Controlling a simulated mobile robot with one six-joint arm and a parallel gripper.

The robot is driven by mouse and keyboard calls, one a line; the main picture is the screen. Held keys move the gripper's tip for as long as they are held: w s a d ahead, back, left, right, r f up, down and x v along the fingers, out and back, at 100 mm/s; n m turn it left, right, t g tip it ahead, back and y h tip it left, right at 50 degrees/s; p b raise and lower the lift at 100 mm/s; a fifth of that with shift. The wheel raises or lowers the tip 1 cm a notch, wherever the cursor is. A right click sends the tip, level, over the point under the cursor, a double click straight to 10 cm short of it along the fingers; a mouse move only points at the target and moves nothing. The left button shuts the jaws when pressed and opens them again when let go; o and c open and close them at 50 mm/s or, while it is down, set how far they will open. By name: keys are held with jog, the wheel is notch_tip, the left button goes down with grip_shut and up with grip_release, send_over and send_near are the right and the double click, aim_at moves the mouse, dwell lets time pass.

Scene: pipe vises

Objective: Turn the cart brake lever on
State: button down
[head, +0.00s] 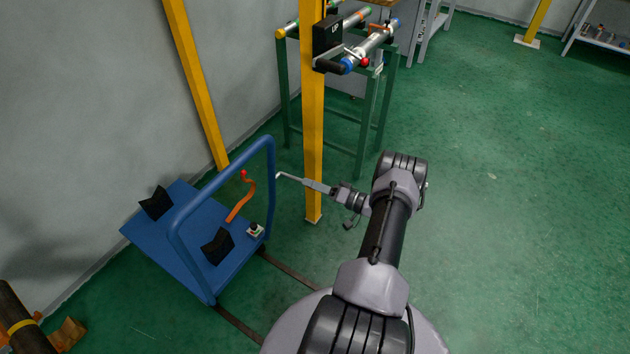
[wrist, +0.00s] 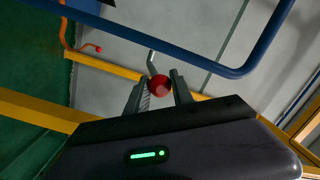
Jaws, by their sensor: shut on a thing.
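The blue cart (head: 160,239) stands at the left in the head view, with a tall blue hoop handle. A bent orange lever with a red ball tip (head: 240,203), which looks like the brake lever, rises from the cart inside the hoop. It also shows at the upper left in the wrist view (wrist: 65,35). My gripper (head: 317,187) is right of the hoop, apart from the lever. It is shut on a thin bent grey rod (head: 289,178). In the wrist view a red ball (wrist: 160,85) sits between the fingers, with the rod's bent end beyond it.
Two black V-shaped rests (head: 218,246) and a small box with a dark button (head: 255,231) are on the cart. A yellow post (head: 313,120) stands just behind my gripper. A green stand (head: 366,140) with pipes is at the back. The floor at right is clear.

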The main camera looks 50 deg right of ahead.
jog(key=shift+d, duration=0.15)
jog(key=c, duration=1.1)
grip_release()
jog(key=shift+s, duration=0.1)
jog(key=s+d+p, duration=0.2)
jog(key=s+d, duration=0.1)
jog(key=s, duration=1.4)
jog(key=shift+p, duration=0.4)
